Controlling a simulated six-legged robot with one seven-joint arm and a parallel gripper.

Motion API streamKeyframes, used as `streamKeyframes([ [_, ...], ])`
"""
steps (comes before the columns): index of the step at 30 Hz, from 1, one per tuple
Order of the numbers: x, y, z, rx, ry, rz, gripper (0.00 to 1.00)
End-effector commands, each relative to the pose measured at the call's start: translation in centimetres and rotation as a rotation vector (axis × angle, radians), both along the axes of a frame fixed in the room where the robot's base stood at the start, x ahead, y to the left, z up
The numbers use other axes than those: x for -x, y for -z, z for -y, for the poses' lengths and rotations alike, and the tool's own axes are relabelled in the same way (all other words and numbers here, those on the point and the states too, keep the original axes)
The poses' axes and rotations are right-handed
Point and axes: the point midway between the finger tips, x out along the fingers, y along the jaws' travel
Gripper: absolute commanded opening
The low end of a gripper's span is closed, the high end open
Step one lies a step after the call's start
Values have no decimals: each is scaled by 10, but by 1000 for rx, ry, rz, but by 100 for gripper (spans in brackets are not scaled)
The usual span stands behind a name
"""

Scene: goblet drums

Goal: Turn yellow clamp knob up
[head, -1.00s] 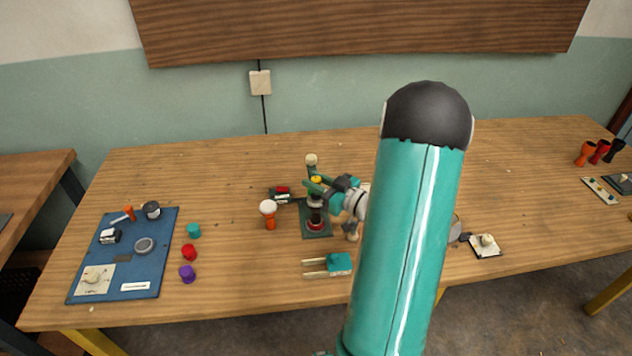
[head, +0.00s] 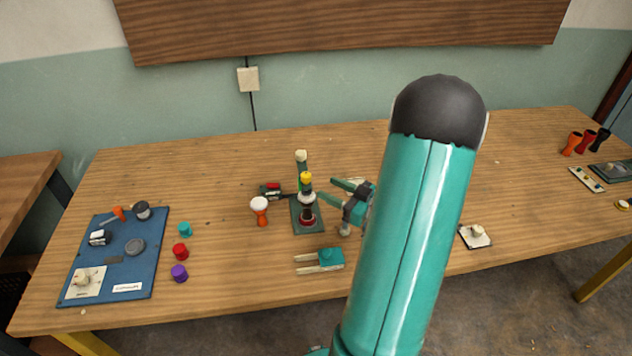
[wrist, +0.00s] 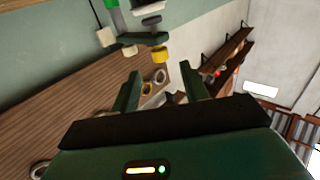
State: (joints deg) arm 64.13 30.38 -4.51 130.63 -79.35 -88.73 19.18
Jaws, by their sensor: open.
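The yellow clamp knob (head: 306,177) sits on the upper part of a dark green clamp stand (head: 307,228) in the middle of the table. A dark drum body with a red ring (head: 307,219) stands in the stand below the knob. My gripper (head: 340,190) is open and empty, just right of the stand at about the knob's height, with a gap between. In the wrist view the yellow knob (wrist: 161,55) shows above and between the open fingers of my gripper (wrist: 158,85), beyond their tips. My arm hides part of the table to the right.
An orange goblet drum with a white head (head: 260,212) stands left of the stand. A teal tool with two pale prongs (head: 322,261) lies in front. Several small cups and a blue board (head: 118,265) lie left. A white plate (head: 474,236) lies right.

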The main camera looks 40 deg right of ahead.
Motion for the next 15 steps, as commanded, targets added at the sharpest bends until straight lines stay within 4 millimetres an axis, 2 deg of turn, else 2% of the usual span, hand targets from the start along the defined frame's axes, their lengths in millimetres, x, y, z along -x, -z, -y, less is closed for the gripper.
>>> streamKeyframes([
  [3,24,0,6,0,4,0,45],
  [6,39,0,9,1,2,0,45],
  [10,49,0,10,0,1,-1,45],
  [15,51,0,10,0,-1,0,45],
])
